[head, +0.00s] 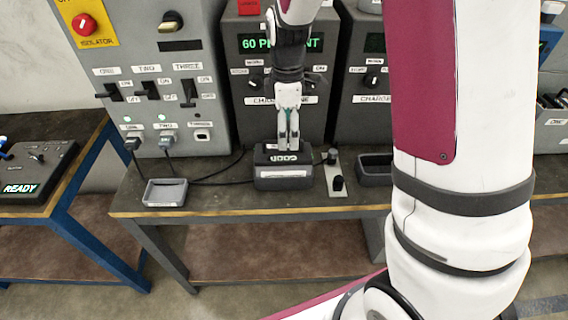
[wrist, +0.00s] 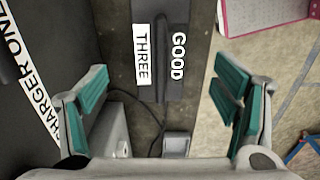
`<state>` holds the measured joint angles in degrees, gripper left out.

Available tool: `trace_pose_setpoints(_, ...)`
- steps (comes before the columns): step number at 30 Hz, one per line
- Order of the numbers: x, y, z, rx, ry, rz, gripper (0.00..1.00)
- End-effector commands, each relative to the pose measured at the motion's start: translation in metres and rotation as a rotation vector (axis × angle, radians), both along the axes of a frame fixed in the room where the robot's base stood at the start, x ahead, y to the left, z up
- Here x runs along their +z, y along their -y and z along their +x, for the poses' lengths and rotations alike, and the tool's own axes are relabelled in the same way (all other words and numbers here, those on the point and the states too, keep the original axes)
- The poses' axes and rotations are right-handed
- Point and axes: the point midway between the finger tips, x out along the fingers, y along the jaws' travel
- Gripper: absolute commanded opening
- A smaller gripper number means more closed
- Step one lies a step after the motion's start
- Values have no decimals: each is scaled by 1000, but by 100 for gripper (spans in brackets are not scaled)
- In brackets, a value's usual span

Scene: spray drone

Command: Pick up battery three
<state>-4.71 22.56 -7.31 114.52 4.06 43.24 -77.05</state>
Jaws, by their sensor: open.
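Battery three (head: 284,180) is a dark grey block on the bench in front of a charger in the head view. In the wrist view the battery (wrist: 193,75) carries white labels reading THREE and GOOD, with a raised dark bar between them; its far end runs out of the frame. My gripper (head: 288,143) points down at the battery's top in the head view. In the wrist view my gripper (wrist: 160,100) is open, with its green-padded fingers wide apart to either side and nothing between them. I cannot tell whether the fingertips touch the battery.
The charger (head: 258,120) showing 60 PERCENT stands close behind. A switch panel (head: 150,75) with cables stands to its left. A small grey tray (head: 165,203) lies left of the battery. A plate with black knobs (head: 337,187) is close on the right, then a dark tray (head: 375,178).

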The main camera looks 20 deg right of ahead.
Motion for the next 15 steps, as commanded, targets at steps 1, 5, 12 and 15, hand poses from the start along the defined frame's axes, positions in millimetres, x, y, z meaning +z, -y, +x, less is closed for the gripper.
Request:
trace_pose_setpoints(1, -9, 0, -1, 0, -3, 0, 82)
trace_pose_setpoints(5, -23, 0, 0, 0, -1, 0, 82)
trace_pose_setpoints(12, -40, -4, 0, 0, -2, 0, 82)
trace_pose_setpoints(15, -55, -8, 1, 0, -3, -1, 82)
